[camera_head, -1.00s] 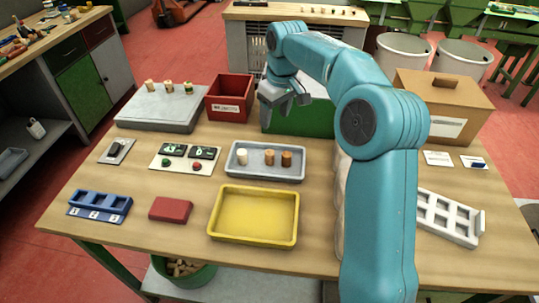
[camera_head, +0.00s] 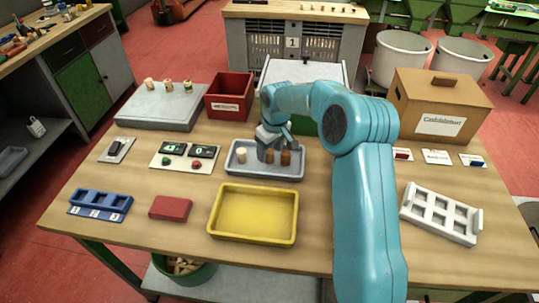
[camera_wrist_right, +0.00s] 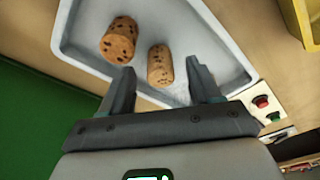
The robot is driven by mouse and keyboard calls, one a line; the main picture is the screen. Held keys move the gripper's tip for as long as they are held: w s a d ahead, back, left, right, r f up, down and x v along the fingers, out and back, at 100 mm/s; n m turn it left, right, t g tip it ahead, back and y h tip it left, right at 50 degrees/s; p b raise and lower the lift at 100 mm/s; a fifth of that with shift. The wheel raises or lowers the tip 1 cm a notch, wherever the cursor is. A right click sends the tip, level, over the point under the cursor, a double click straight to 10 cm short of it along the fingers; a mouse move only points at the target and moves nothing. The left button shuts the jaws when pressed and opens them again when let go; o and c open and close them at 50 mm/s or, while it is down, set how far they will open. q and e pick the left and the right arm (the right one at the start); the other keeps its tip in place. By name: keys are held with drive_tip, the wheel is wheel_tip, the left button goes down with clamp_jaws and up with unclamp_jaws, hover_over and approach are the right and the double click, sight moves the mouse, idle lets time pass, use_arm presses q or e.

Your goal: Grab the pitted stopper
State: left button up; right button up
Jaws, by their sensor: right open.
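A grey tray (camera_head: 240,171) on the table holds three stoppers standing in a row. The left one (camera_head: 242,156) is pale, the middle one (camera_head: 269,157) is tan, and the right one (camera_head: 286,158) is darker brown. In the right wrist view the brown stopper (camera_wrist_right: 120,40) has large dark pits; the tan stopper (camera_wrist_right: 160,65) has finer dark specks. My right gripper (camera_head: 271,143) is open and low over the tray. In its wrist view the open fingers (camera_wrist_right: 160,72) point at the tan stopper, with the brown one outside the left finger.
A yellow tray (camera_head: 254,241) lies in front of the grey tray. A red bin (camera_head: 229,97) and a grey platform (camera_head: 158,108) with several stoppers stand behind to the left. A cardboard box (camera_head: 440,105) and a white rack (camera_head: 440,214) are on the right.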

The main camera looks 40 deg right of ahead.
drive_tip(key=shift+w, duration=0.1)
drive_tip(key=c, duration=1.1)
drive_tip(key=shift+r, duration=0.1)
